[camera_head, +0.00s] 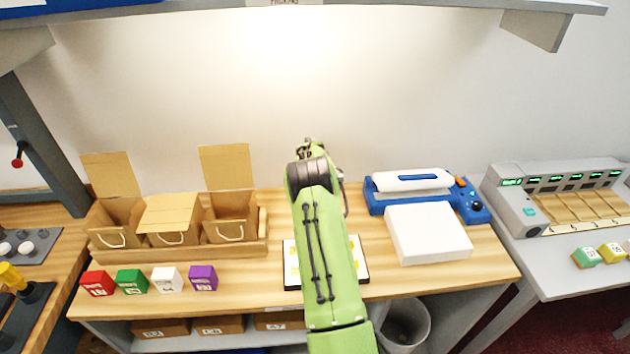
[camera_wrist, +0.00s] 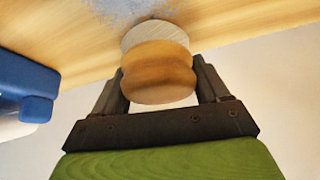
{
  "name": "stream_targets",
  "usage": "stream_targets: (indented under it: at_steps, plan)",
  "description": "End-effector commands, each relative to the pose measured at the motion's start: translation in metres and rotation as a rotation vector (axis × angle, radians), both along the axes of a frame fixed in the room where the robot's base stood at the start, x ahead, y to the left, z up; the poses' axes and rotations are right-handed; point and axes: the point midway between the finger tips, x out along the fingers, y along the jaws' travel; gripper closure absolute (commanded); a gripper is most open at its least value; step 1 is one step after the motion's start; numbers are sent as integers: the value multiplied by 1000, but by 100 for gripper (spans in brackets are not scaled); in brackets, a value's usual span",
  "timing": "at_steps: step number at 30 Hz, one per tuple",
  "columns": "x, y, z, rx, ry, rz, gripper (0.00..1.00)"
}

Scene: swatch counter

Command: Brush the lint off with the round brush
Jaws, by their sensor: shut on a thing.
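My gripper (camera_wrist: 160,78) is shut on the round brush (camera_wrist: 158,75), a rounded wooden knob with a pale grey disc at its far end. The disc faces the wooden counter (camera_wrist: 245,18); I cannot tell whether it touches. A grey, speckled patch of lint (camera_wrist: 130,9) lies on the wood just beyond the brush, at the top edge of the wrist view.
A white board with yellow marks (camera_head: 290,275) lies partly under my arm. A blue machine (camera_head: 376,200) and a white box (camera_head: 430,233) stand right. A bin (camera_head: 405,325) is below.

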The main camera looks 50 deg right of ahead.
Motion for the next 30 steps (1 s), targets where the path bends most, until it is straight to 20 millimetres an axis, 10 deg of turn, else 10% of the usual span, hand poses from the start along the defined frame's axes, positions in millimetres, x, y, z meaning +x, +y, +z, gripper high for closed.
stream_targets:
  at_steps: [30]
  plan:
    - [0, 0, -11, -1, -1, 0, 50]
